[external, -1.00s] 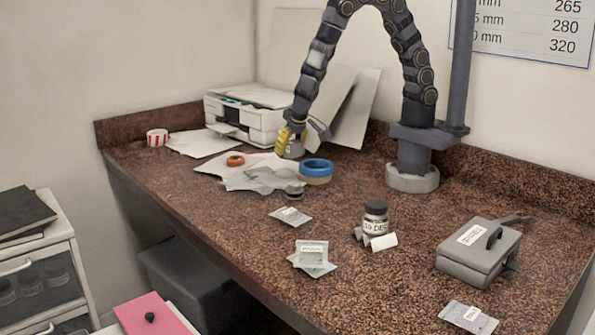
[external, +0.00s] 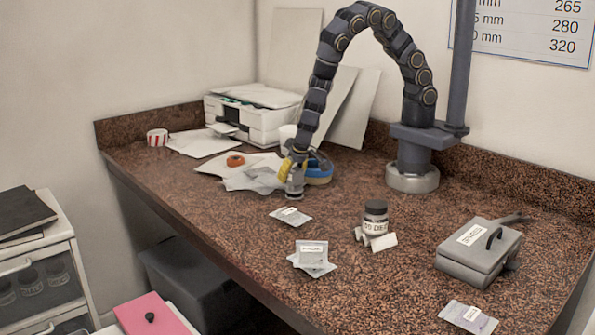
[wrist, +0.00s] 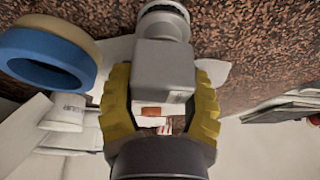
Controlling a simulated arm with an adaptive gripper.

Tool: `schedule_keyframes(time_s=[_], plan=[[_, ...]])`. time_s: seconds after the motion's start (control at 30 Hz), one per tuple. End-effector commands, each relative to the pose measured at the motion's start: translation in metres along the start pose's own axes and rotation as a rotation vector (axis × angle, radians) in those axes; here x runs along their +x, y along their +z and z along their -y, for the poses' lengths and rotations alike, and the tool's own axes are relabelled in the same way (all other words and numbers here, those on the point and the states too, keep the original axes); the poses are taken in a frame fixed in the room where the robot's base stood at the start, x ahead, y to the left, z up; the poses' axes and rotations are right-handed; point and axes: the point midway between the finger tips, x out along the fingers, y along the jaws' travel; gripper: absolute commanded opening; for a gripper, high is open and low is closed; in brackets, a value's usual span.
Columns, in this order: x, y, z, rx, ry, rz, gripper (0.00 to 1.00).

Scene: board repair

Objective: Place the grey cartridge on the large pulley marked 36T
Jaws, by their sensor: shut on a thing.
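My gripper (external: 295,172) has yellow jaws, which also show in the wrist view (wrist: 160,100). It is shut on the grey cartridge (wrist: 164,65), a blocky body with a round neck. In the external view the cartridge (external: 295,188) hangs low, close to the counter, where a small dark round part stood. A dark disc with a pale rim (wrist: 161,9) shows at the cartridge's far end. I cannot tell whether the cartridge touches it or is just above it. No 36T marking is readable, so I cannot tell which round part is the large pulley.
A blue ring (external: 320,169) over a yellowish one stands just behind my gripper; it also shows in the wrist view (wrist: 42,58). An orange ring (external: 235,160) lies on papers to the left.

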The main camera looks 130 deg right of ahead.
Motion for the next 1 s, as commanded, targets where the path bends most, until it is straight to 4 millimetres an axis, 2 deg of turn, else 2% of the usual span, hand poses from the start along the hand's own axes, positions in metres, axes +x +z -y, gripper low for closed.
schedule_keyframes(time_s=[0.07, 0.1, 0.13, 0.17, 0.57, 0.77, 1.0], plan=[[0.003, 0.001, -0.001, -0.002, 0.002, -0.001, 0.16], [0.002, 0.001, 0.0, -0.002, 0.002, -0.001, 0.62], [0.002, 0.001, 0.0, -0.002, 0.001, -0.001, 0.75], [0.002, 0.001, 0.0, -0.001, 0.001, -0.001, 0.79], [-0.001, 0.0, 0.0, 0.001, -0.001, 0.0, 0.79], [-0.029, -0.001, 0.001, 0.003, -0.004, -0.002, 0.79], [-0.078, 0.0, 0.002, 0.0, -0.008, -0.001, 0.79]])
